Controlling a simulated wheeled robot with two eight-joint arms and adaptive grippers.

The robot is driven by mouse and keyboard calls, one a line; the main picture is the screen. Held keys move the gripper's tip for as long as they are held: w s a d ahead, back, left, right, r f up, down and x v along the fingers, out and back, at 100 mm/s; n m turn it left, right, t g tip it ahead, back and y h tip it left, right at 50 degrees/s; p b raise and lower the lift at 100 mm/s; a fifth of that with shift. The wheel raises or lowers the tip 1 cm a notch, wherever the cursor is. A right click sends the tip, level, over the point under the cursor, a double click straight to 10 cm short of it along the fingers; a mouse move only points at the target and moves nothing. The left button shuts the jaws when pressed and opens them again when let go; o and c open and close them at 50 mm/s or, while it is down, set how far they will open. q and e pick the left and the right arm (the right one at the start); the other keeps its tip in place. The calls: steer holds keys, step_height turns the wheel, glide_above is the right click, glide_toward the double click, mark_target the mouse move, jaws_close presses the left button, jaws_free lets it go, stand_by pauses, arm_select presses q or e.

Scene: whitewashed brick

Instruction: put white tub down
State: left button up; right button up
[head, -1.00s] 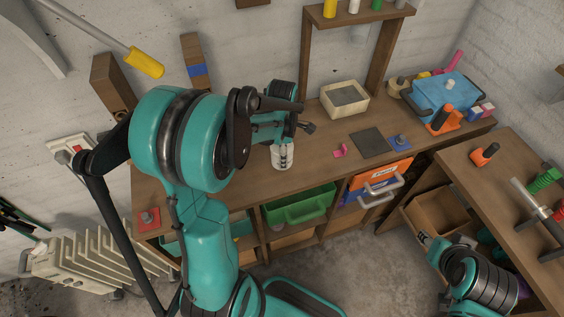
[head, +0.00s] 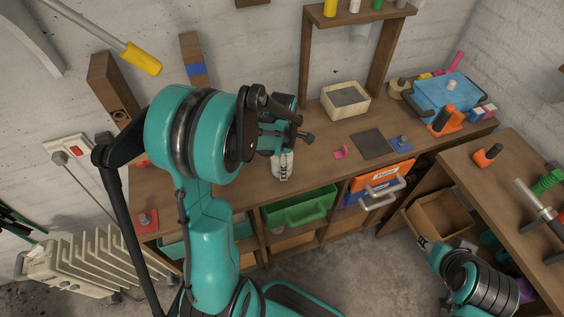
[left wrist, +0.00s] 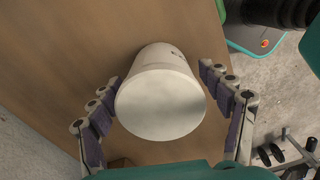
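The white tub (left wrist: 160,100) is between the two fingers of my left gripper (left wrist: 158,85) in the left wrist view, its round end facing the camera. In the head view the tub (head: 276,165) is partly hidden behind the fingers of my left gripper (head: 283,163), over the left-middle of the wooden bench (head: 235,187). I cannot tell whether its base touches the bench. My right gripper (head: 424,242) is low at the right, by an open drawer; its fingers are too small to read.
A cream box (head: 345,112), a dark square mat (head: 369,145) and a small pink piece (head: 341,152) are on the bench to the right. A red block (head: 147,219) is at its left end. A green bin (head: 300,210) sits below. Bare bench lies around the tub.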

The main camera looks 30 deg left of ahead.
arm_select(q)
step_height(320, 180, up, 11)
steer(key=p, duration=0.3)
steer(key=shift+p, duration=0.3)
steer(key=shift+d+r, duration=0.1)
steer(key=shift+r, duration=0.6)
steer(key=s+d+r+m+t, duration=0.2)
steer(key=s+d+m, duration=0.3)
steer(key=m, duration=0.7)
steer(key=s+d+r+m+t, duration=0.3)
steer(key=s+d+m+t, duration=0.2)
steer(key=m, duration=0.7)
steer(key=shift+s+d+r+m, duration=0.2)
steer(key=shift+s+m, duration=0.2)
steer(key=shift+s, duration=0.15)
steer(key=shift+f, duration=0.15)
step_height(320, 180, down, 6)
steer(key=b, duration=0.5)
steer(key=shift+b, duration=0.4)
